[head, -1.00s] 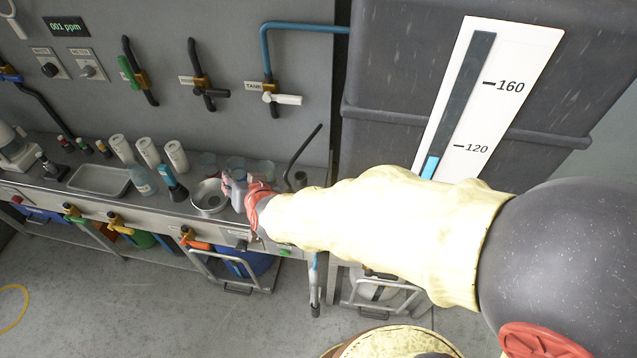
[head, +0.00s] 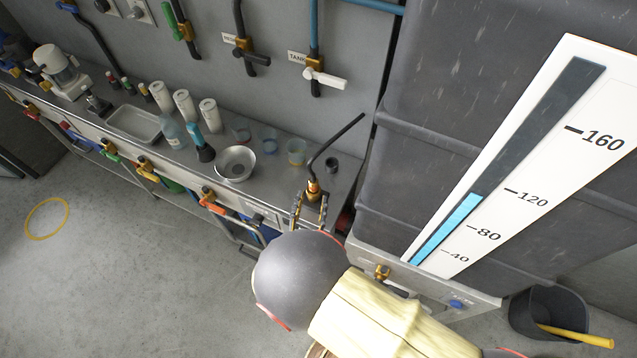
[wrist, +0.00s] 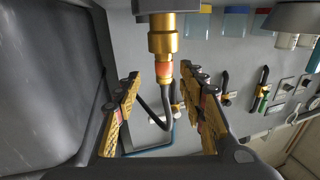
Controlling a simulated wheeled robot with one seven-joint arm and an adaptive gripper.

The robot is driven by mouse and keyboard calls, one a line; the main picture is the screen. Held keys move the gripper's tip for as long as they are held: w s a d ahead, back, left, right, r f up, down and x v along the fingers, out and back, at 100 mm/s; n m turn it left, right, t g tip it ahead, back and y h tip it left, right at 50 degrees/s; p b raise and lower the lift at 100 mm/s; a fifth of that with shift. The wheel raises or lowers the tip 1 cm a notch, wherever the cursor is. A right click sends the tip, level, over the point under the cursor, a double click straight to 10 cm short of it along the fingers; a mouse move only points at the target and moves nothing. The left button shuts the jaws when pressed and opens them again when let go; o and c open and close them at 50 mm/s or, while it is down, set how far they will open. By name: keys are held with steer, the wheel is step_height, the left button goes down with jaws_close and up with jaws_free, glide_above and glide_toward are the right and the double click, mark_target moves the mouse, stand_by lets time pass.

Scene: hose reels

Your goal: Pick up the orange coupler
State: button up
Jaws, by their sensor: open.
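The orange coupler (head: 313,188) is a small brass-coloured fitting with an orange band, upright at the foot of a bent black tube at the bench's right end. In the wrist view the coupler (wrist: 162,40) shows large at top centre, with the black tube curving away below it. My gripper (head: 310,205) is open, just in front of the coupler on its near side. In the wrist view its two yellow-patterned fingers (wrist: 161,76) stand left and right of the coupler's line, with gaps on both sides. I cannot tell how deep the coupler sits between the fingertips.
The steel bench (head: 262,188) carries a round metal bowl (head: 236,163), several cups, white cylinders and a tray (head: 133,123). A dark tank (head: 440,130) with a level gauge stands close on the right. A black bucket (head: 548,312) is on the floor, right. Floor at left is open.

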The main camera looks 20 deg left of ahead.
mark_target(313, 189)
steer(key=shift+w+a+r+b, duration=0.1)
steer(key=shift+w+a+b, duration=0.2)
steer(key=shift+w, duration=0.7)
steer(key=shift+w+a+f+b, duration=0.1)
steer(key=shift+w+a+b, duration=0.2)
steer(key=shift+w, duration=0.7)
steer(key=shift+w+a+r+b, duration=0.1)
steer(key=shift+w+a+b, duration=0.15)
steer(key=shift+w, duration=0.75)
steer(key=shift+c, duration=1)
jaws_close()
